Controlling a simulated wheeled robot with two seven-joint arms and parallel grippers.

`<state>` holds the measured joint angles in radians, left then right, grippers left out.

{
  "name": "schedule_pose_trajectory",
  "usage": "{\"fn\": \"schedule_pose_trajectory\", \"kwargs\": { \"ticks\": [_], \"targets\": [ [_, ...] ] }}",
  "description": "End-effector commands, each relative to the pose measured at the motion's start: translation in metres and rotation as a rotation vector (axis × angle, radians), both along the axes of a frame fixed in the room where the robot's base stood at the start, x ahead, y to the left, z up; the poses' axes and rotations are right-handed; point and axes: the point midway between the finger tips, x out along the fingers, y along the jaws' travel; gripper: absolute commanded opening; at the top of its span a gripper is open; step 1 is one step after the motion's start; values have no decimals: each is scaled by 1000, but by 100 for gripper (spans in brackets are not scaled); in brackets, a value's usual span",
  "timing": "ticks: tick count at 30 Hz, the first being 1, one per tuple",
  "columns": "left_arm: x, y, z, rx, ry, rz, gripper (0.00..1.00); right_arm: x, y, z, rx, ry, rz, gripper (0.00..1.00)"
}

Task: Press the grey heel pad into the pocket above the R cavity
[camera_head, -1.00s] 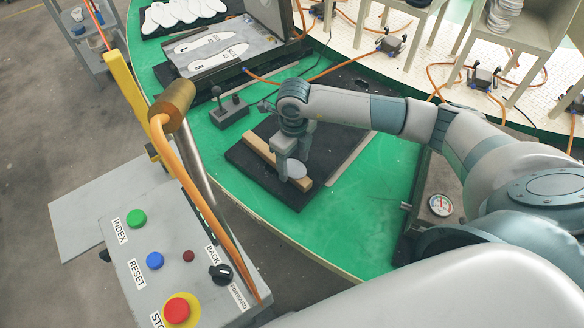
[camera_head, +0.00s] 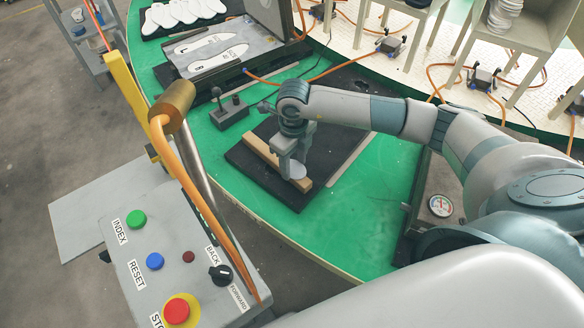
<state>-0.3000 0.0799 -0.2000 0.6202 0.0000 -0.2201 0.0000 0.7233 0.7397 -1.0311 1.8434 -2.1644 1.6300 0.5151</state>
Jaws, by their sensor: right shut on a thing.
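The grey heel pad (camera_head: 297,169) is a small light disc at the near end of a wooden bar on a black mat. My right gripper (camera_head: 291,172) points down over the bar, its fingers closed on the pad. The fingers hide part of the pad, and I cannot tell whether it touches the bar. The open mould (camera_head: 217,67) at the upper left has two white insole-shaped cavities side by side. The nearer one, the R cavity (camera_head: 222,57), is marked with small lettering. The pocket is too small to make out. My left gripper is not in view.
The wooden bar (camera_head: 261,146) lies on the black mat (camera_head: 318,163). A small lever box (camera_head: 229,112) stands between mat and mould. A control box (camera_head: 180,260) with buttons and a brass-ended post (camera_head: 172,108) stand at the left.

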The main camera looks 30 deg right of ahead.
Motion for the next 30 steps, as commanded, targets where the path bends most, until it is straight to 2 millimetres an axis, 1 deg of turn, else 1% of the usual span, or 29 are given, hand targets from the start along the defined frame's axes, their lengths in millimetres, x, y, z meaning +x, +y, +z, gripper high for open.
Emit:
{"fn": "schedule_pose_trajectory", "kwargs": {
  "ticks": [5, 10, 30],
  "targets": [
    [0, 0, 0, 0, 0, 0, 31, 0, 0, 0, 0, 0, 0, 35],
    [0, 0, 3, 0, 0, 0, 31, 0, 0, 5, 0, 0, 0, 35],
    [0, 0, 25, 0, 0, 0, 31, 0, 0, 44, 0, -1, 0, 35]
  ]
}}
